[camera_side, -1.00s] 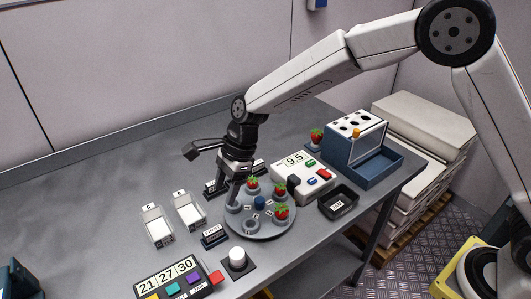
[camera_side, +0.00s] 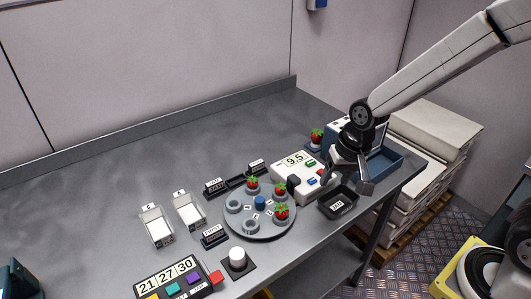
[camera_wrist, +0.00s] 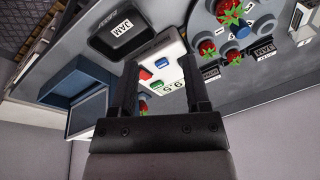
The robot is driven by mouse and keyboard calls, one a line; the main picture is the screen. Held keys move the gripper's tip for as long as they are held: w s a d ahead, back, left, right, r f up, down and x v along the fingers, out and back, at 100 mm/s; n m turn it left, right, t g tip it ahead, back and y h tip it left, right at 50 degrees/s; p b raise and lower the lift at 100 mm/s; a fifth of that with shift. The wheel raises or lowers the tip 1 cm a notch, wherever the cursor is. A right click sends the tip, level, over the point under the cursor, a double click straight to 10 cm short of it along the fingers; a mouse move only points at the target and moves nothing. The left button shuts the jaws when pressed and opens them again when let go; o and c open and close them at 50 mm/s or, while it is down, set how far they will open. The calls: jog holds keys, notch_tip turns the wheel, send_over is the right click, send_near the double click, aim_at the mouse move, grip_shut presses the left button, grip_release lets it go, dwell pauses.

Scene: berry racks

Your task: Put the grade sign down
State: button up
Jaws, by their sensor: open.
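Several small black signs with white lettering stand on the table; I cannot tell for certain which is the grade sign. One (camera_side: 214,236) stands alone at the lower left of the round turntable (camera_side: 284,233). Two more, one at left (camera_side: 214,187) and one at right (camera_side: 257,166), stand behind the turntable with a small dark holder between them. Signs also show at the right of the wrist view (camera_wrist: 262,50). My gripper (camera_side: 346,182) is open and empty over the right end of the table, by the white scale (camera_side: 290,172). The scale shows between its fingers in the wrist view (camera_wrist: 165,62).
Strawberries (camera_side: 281,212) sit on the turntable. A black tray (camera_side: 352,207) and a blue box (camera_side: 376,174) are close to my gripper. Two white punnets (camera_side: 156,226), a white button (camera_side: 237,256) and a number panel (camera_side: 165,280) lie left. The back left table is clear.

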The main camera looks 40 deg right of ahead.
jog(key=s+d+n, duration=0.4)
jog(key=s, duration=0.2)
jog(key=shift+s+d+f+n+h, duration=0.15)
jog(key=shift+f+n+h, duration=0.2)
jog(key=shift+n+h, duration=0.05)
dwell(0.7)
